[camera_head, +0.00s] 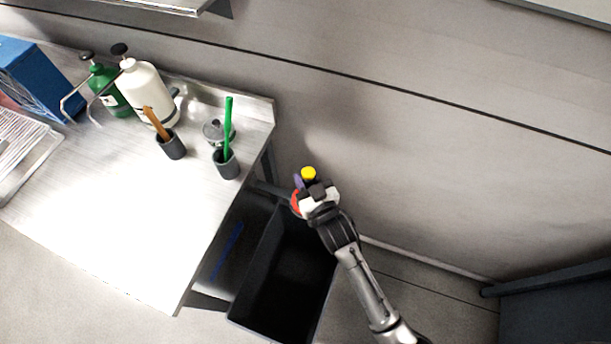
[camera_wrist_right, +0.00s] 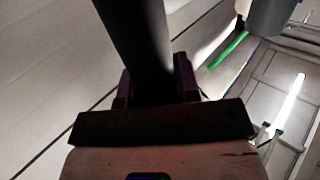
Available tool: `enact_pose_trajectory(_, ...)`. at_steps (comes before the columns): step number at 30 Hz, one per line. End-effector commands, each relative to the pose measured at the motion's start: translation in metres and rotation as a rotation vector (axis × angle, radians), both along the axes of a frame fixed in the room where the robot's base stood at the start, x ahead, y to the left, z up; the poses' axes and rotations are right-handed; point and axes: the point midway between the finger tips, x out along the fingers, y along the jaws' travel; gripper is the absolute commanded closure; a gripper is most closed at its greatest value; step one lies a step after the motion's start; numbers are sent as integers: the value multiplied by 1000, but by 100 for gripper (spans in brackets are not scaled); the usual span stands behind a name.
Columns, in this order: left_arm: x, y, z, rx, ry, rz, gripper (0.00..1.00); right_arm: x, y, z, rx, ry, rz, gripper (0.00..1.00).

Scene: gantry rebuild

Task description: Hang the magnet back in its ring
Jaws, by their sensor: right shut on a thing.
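My right gripper (camera_head: 312,188) is above the far end of the black bin, just right of the table's right edge. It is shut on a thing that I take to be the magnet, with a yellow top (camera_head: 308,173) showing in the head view. In the right wrist view a thick dark shaft (camera_wrist_right: 135,40) stands between the jaws (camera_wrist_right: 157,88). A red-orange part (camera_head: 296,202) shows at the gripper's left side, mostly hidden; I cannot tell whether it is the ring or part of the held thing. My left gripper is not in view.
The steel table (camera_head: 110,225) holds a dark cup with a green stick (camera_head: 228,165), a cup with brown sticks (camera_head: 172,147), a white bottle (camera_head: 147,92), a green bottle (camera_head: 108,88) and a blue box (camera_head: 40,75). The open black bin (camera_head: 285,280) stands beside the table. The wall is close behind.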

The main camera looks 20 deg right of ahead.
Motion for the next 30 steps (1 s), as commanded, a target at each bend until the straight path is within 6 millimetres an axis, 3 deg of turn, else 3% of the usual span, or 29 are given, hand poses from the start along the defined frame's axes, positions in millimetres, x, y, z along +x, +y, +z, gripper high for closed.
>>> enact_pose_trajectory(8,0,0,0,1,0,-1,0,0,0,1,0,-3,0,99)
enact_pose_trajectory(9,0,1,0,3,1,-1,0,0,0,1,0,-3,0,69)
enact_pose_trajectory(18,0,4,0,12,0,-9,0,0,0,0,0,-2,0,41)
enact_pose_trajectory(26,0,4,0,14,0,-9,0,-2,0,-2,0,2,0,41)
enact_pose_trajectory(30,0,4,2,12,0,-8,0,-14,-1,-1,0,2,0,41)
